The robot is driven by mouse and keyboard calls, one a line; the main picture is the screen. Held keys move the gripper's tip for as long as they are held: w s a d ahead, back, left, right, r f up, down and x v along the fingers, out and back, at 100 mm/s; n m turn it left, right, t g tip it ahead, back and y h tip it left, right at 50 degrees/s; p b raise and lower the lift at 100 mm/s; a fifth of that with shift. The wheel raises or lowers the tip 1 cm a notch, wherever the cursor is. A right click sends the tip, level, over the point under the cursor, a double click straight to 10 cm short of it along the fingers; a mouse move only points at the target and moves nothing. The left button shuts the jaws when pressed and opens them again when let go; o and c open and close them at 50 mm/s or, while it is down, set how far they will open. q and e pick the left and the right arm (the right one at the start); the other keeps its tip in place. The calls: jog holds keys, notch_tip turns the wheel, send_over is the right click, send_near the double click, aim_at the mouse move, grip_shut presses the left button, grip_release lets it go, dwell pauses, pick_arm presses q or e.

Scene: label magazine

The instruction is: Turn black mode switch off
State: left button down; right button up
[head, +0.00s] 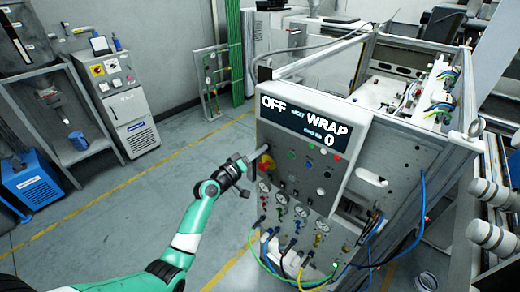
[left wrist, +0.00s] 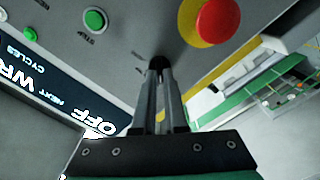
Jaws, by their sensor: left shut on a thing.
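The control panel (head: 300,165) is the grey front of the machine. My left gripper (head: 253,166) reaches its left edge from the left. In the left wrist view the gripper (left wrist: 160,75) has its fingertips closed together at the panel, around the small black mode switch (left wrist: 157,62). The fingertips hide most of the switch, so I cannot tell which way it points. The head view does not show the switch clearly. The display (head: 315,122) reads OFF, NEXT WRAP and CYCLES 0; it is upside down in the left wrist view (left wrist: 45,85). My right gripper is not in view.
A green button (left wrist: 94,20) is on the other side. Gauges and coloured hoses (head: 285,245) are lower on the panel. The floor at left is open.

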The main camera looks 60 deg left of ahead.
pick_arm(q)
jog(key=shift+f+n+p, duration=0.1)
jog(key=shift+n+p, duration=0.45)
jog(key=shift+n, duration=1.25)
jog(key=c, duration=1)
grip_release()
jog(key=shift+o, duration=0.2)
jog(key=shift+s, duration=0.15)
jog(key=v, duration=1.1)
jog(key=shift+s, duration=0.2)
jog(key=shift+d, duration=0.1)
